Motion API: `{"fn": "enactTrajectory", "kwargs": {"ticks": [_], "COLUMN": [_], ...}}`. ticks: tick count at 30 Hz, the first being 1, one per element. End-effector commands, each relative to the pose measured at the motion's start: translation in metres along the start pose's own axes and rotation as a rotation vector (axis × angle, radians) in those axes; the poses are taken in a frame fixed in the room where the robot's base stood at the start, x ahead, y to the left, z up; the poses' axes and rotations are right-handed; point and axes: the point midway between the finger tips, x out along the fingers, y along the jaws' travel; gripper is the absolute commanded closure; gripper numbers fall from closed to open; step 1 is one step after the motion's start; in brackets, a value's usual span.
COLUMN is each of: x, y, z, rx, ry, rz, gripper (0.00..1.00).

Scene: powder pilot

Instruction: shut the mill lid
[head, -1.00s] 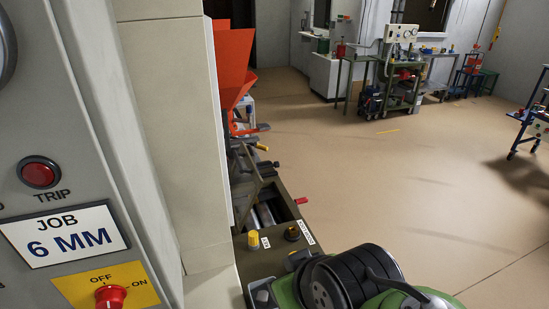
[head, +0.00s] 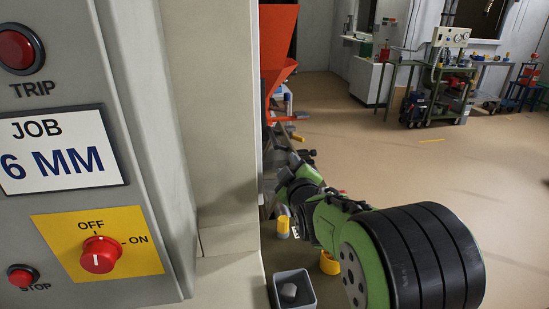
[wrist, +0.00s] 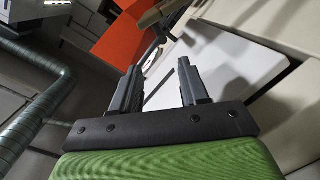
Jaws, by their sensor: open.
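I cannot make out the mill lid in the head view now. In the wrist view the orange hopper (wrist: 136,38) is beyond the left finger, with a dark edge and thin bar near it. My gripper (wrist: 160,74) is open, with nothing visible between its two dark fingers. A pale flat panel (wrist: 225,68) lies beyond the fingers; I cannot tell whether it is part of the mill.
A grey control panel with a red switch knob (head: 99,254) and a pale column (head: 205,120) stand close on the left. A small grey bin (head: 292,290) holding a grey lump is at the bottom. Green workbenches (head: 440,75) stand far back; open floor lies right.

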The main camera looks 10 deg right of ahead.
Motion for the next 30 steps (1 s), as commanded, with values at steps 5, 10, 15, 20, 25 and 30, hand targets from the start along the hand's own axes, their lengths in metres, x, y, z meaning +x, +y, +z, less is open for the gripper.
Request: {"fn": "enactTrajectory", "kwargs": {"ticks": [5,10,15,20,25,30], "x": [0.026,0.048,0.089,0.124,0.157,0.176], "y": [-0.017,-0.013,-0.009,-0.006,-0.004,-0.002], "z": [0.009,0.005,0.001,-0.002,-0.004,-0.006], "rx": [-0.115,-0.121,-0.119,-0.119,-0.117,-0.117], "ry": [0.075,0.078,0.079,0.078,0.078,0.077], "rz": [0.083,0.089,0.089,0.087,0.086,0.086], "gripper": [0.56,0.56,0.56,0.56,0.56,0.56]}}
